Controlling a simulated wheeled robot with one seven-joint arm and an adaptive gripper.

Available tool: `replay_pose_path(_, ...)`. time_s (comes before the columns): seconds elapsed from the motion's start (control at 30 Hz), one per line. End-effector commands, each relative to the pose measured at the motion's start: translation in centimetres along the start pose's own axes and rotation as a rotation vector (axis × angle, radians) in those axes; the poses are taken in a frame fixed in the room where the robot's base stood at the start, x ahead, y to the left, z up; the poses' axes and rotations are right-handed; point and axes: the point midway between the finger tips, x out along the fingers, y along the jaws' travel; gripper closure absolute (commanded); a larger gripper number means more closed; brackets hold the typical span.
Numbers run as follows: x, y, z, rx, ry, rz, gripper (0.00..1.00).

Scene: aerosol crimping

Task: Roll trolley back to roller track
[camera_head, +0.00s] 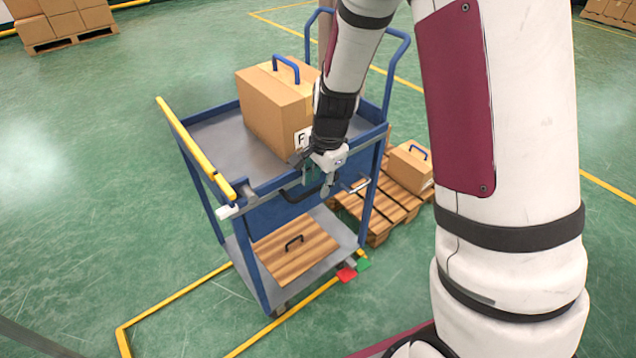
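The blue trolley (228,137) with grey shelves stands in the middle of the head view, partly inside a yellow floor outline. A cardboard box (268,105) with a blue handle and a letter F label sits on its top shelf. A wooden panel (290,250) with a black handle lies on the lower shelf. My gripper (328,188) is at the trolley's near side, by a black handle (298,194). My arm hides part of the trolley's right side. I cannot tell whether the fingers are closed on the handle. No roller track is clearly seen.
A pallet (376,216) with a small handled box (410,168) stands close behind the trolley on the right. Another box stack (65,22) is at the top left. Red (346,275) and green (364,264) pedals sit low on the trolley. Green floor at left is clear.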

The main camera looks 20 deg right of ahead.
Motion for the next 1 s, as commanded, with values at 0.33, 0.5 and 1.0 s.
replay_pose_path(0.33, 0.3, 0.0, 0.0, 0.0, 0.001, -0.001, 0.69)
replay_pose_path(0.5, 0.3, 0.0, 0.0, 0.0, 0.0, -0.001, 1.0)
replay_pose_path(1.0, 0.3, -0.3, 2.5, -0.004, -0.003, 0.003, 1.0)
